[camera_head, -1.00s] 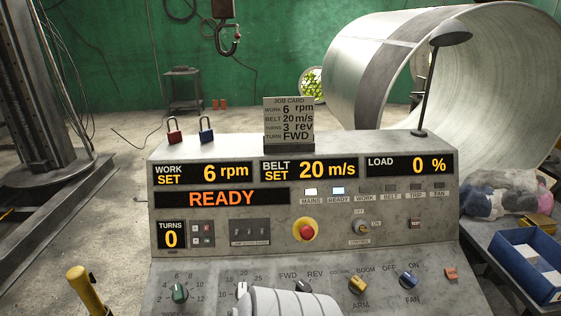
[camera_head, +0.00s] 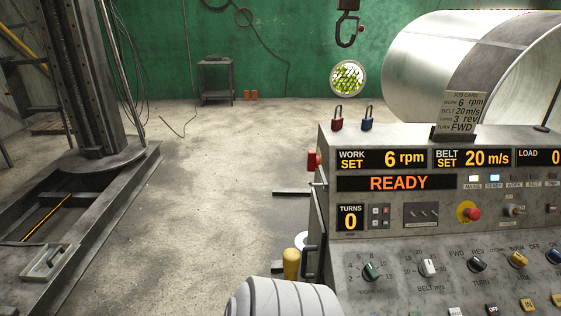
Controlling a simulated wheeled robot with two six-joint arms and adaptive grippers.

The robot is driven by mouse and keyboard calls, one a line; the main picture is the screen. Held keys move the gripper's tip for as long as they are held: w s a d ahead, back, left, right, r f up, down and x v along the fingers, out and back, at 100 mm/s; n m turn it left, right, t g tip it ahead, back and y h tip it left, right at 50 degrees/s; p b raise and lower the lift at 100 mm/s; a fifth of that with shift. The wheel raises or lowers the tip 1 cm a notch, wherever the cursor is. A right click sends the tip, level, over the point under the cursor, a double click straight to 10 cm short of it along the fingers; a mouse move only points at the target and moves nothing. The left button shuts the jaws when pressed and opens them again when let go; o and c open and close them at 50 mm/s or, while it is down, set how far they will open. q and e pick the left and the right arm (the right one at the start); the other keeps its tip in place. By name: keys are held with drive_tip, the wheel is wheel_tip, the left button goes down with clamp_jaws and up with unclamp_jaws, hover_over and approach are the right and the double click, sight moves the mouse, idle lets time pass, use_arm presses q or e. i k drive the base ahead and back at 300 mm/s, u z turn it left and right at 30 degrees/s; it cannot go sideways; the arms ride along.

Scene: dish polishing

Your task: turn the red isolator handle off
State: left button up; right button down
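A red handle-like part (camera_head: 313,161) sticks out from the upper left side of the grey control console (camera_head: 330,215). I take it to be the isolator handle; it is small and seen edge-on, so I cannot tell its setting. The console display reads READY, and the MAINS and READY lamps are lit. Neither of my grippers is in view. A white ribbed part of my own body shows at the bottom edge, in front of the console's lower left corner.
A yellow-gripped lever (camera_head: 291,263) stands left of the console. Red (camera_head: 337,124) and blue (camera_head: 367,124) padlocks and a job card (camera_head: 463,112) stand on top. A hook (camera_head: 347,30) hangs above. A dark machine column (camera_head: 85,80) stands left; open floor lies between.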

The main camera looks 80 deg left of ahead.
sight(313, 160)
drive_tip(key=z, duration=0.15)
drive_tip(key=k, duration=0.4)
drive_tip(key=u, duration=4.05)
